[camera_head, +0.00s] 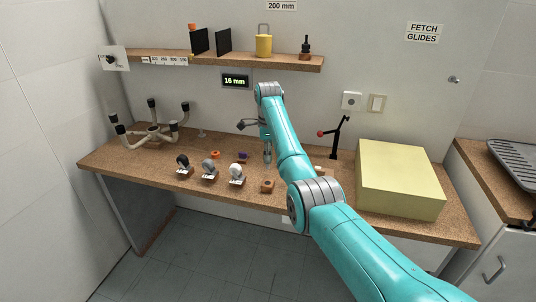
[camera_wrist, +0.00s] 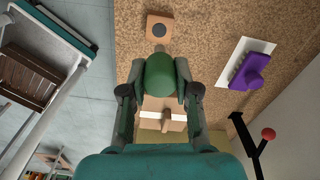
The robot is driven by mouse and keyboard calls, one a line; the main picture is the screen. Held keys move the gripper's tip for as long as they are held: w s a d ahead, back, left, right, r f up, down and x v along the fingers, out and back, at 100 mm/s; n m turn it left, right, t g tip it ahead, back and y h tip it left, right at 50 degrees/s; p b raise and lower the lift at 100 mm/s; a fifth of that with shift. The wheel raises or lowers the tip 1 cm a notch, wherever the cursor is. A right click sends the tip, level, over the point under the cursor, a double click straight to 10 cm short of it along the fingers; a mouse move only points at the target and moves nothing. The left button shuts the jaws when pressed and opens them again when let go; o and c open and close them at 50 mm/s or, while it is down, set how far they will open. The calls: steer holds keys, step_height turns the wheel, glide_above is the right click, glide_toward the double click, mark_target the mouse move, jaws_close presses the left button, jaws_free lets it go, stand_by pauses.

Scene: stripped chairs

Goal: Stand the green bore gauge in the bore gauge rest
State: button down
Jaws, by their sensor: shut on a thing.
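My gripper (camera_wrist: 160,88) is shut on the green bore gauge (camera_wrist: 160,72), whose rounded green top shows between the fingers in the wrist view. The gauge's lower part is hidden there. In the head view my gripper (camera_head: 267,152) hangs above the bench, and the gauge is too small to make out clearly. A small wooden block with a dark round hole, seemingly the bore gauge rest (camera_wrist: 150,34), lies just beyond the gauge in the wrist view. In the head view this block (camera_head: 267,187) sits near the bench's front edge, below my gripper.
Several casters (camera_head: 209,168) stand left of the block. A purple piece (camera_wrist: 250,72) lies on a white plate. A black stand with a red knob (camera_head: 320,133) is behind my arm, and a large yellow box (camera_head: 400,180) fills the right. A shelf (camera_head: 220,60) runs above.

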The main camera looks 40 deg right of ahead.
mark_target(268, 166)
steer(key=shift+f, duration=2.85)
steer(key=shift+f, duration=2)
steer(key=c, duration=0.8)
jaws_free()
steer(key=shift+o, duration=0.2)
step_height(268, 166, up, 12)
